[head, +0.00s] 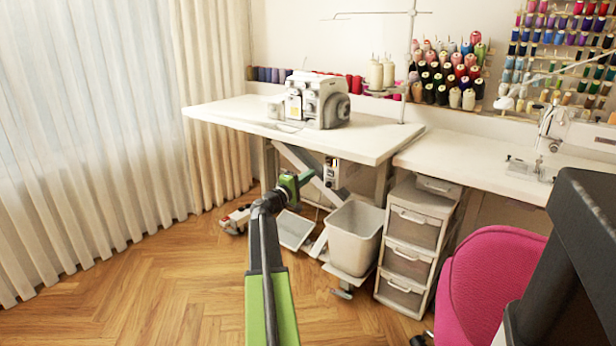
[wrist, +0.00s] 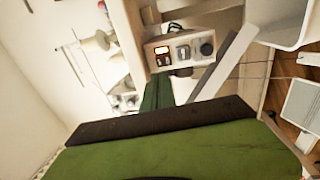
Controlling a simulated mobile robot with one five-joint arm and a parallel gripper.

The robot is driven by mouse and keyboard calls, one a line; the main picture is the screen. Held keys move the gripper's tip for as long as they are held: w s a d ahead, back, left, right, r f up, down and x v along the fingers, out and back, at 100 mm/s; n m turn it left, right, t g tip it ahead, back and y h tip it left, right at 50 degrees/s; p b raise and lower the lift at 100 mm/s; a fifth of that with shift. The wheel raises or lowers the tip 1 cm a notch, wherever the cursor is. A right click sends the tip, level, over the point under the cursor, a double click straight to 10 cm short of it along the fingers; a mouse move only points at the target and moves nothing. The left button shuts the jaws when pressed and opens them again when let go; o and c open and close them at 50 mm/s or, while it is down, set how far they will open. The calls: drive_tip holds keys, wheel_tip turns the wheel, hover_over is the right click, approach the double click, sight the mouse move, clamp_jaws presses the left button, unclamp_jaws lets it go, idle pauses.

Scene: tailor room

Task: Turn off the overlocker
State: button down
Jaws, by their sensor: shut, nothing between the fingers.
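The overlocker (head: 322,100) is a white machine on the left tabletop in the head view. A switch box (head: 331,172) is mounted under that table. My gripper (head: 307,178) is shut and empty, just left of and slightly below the box in the head view. In the wrist view its green finger (wrist: 157,92) points toward the box, apparently short of it; exact contact is hard to tell.
A grey table brace (wrist: 222,62) runs close beside the box. Below stand a white bin (head: 354,236), a pedal (head: 296,230) and a drawer unit (head: 408,250). A pink chair (head: 486,285) is at the right. Open wooden floor lies at the left.

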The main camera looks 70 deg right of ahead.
sight(328, 161)
drive_tip(key=p+x, duration=0.1)
drive_tip(key=x, duration=0.9)
